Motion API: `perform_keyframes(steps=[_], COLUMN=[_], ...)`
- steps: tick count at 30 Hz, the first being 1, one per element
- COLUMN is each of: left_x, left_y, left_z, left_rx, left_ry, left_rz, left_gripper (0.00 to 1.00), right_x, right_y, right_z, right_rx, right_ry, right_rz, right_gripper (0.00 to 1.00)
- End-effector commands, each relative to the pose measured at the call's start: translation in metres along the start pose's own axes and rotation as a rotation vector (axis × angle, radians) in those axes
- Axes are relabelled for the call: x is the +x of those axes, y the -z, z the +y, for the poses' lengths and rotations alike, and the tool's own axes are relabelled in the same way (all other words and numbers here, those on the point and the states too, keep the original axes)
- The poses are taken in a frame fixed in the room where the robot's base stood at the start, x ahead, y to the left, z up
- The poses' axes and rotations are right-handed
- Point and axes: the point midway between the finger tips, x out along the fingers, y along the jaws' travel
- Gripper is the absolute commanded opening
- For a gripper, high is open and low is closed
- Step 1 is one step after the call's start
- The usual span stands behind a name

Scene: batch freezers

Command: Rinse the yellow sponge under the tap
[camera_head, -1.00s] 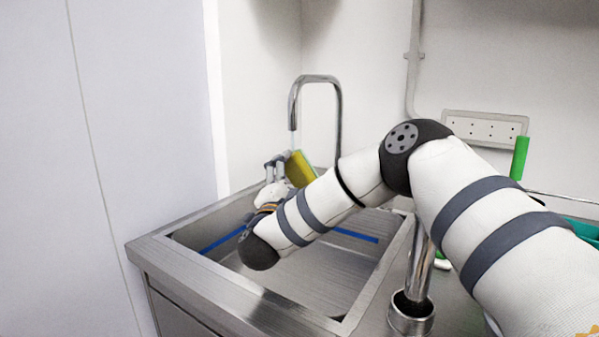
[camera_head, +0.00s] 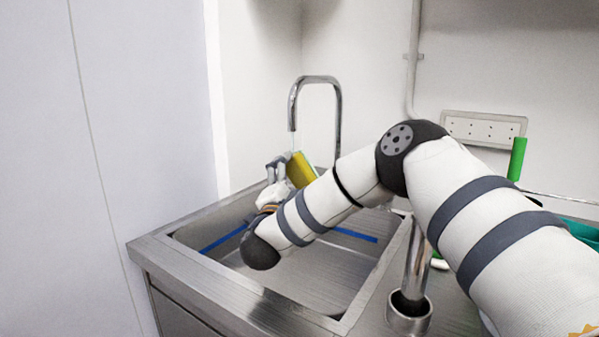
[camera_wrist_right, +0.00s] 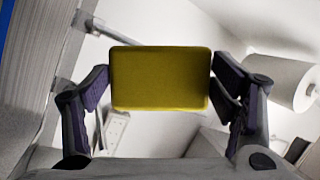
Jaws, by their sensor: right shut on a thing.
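The yellow sponge (camera_head: 300,171) has a green side and is held tilted over the sink, just below the spout of the curved tap (camera_head: 316,79). A thin stream seems to fall from the spout (camera_head: 292,128) towards the sponge. My right gripper (camera_head: 285,168) is shut on the sponge. In the right wrist view the yellow face of the sponge (camera_wrist_right: 160,78) fills the gap between the two fingers of the right gripper (camera_wrist_right: 162,85). My left gripper is in neither view.
The steel sink basin (camera_head: 340,329) lies below, with a blue strip (camera_head: 355,235) in it. A chrome fitting (camera_head: 408,315) stands on the right counter. A green upright object (camera_head: 517,158) is farther right. A grey-white panel closes off the left.

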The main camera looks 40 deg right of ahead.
Motion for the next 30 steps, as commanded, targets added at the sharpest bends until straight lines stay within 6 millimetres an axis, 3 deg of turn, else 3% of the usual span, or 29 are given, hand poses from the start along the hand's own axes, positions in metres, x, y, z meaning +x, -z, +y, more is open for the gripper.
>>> perform_keyframes(steps=[10,16,30], left_x=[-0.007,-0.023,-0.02], left_y=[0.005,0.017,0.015], left_z=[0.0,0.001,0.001], left_rx=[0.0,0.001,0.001], left_ry=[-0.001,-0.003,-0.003], left_rz=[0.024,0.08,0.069], left_gripper=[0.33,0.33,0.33], right_x=[-0.001,-0.021,-0.068], right_y=[0.007,0.017,0.026], right_z=[-0.001,-0.007,-0.001], right_rx=[0.003,0.009,0.002], right_ry=[0.003,0.009,0.001], right_rz=[0.001,0.005,-0.001], right_gripper=[0.52,0.52,0.52])
